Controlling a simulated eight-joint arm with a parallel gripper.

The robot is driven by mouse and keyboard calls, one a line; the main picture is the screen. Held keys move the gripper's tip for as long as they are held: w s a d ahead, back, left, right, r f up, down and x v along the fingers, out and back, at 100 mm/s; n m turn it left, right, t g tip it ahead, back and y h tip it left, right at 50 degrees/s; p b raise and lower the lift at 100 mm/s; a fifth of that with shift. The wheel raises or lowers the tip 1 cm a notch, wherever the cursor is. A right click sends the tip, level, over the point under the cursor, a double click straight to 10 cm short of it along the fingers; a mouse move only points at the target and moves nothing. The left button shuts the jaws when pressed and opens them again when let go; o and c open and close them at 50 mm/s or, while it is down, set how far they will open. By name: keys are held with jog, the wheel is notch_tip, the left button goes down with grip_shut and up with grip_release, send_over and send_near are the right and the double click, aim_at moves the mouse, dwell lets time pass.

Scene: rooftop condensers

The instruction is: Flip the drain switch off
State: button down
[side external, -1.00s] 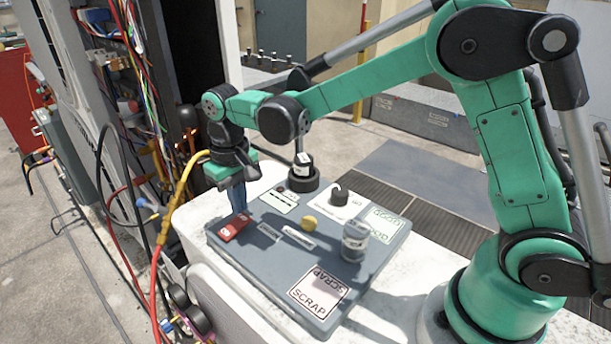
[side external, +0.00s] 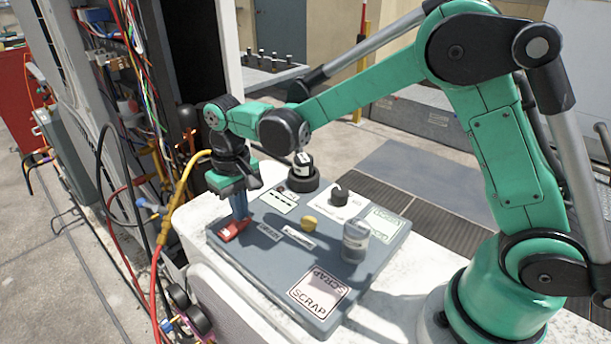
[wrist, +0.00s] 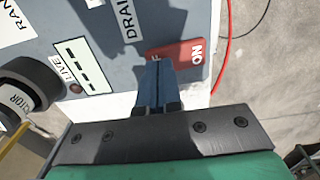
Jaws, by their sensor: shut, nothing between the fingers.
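The drain switch (side external: 230,232) is a red rocker at the left edge of the grey panel (side external: 262,270). In the wrist view the red rocker (wrist: 182,54) shows "ON" in white on its right end. A label reading "DRAI", partly cut off (wrist: 128,22), lies beside it. My gripper (side external: 241,215) is shut and empty, pointing down at the rocker's far end. In the wrist view my blue fingertips (wrist: 154,64) cover the rocker's left end, opposite "ON". They appear to touch it; exact contact and the rocker's tilt are hard to tell.
On the panel stand a black knob (side external: 340,195), a yellow button (side external: 310,223), a clear-grey jar (side external: 355,240) and a dark round holder with a labelled black part (side external: 303,172). A "SCRAP" square (side external: 320,291) is at the front. Hoses and a yellow cable (side external: 178,205) hang left.

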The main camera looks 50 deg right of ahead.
jog(key=shift+f, duration=0.3)
jog(key=shift+r, duration=3.55)
jog(key=shift+s+d+r, duration=0.2)
jog(key=s+d+r+t, duration=0.1)
jog(key=s+d+t, duration=0.6)
jog(key=s, duration=0.4)
jog(key=shift+s+r, duration=0.15)
jog(key=shift+s, duration=0.05)
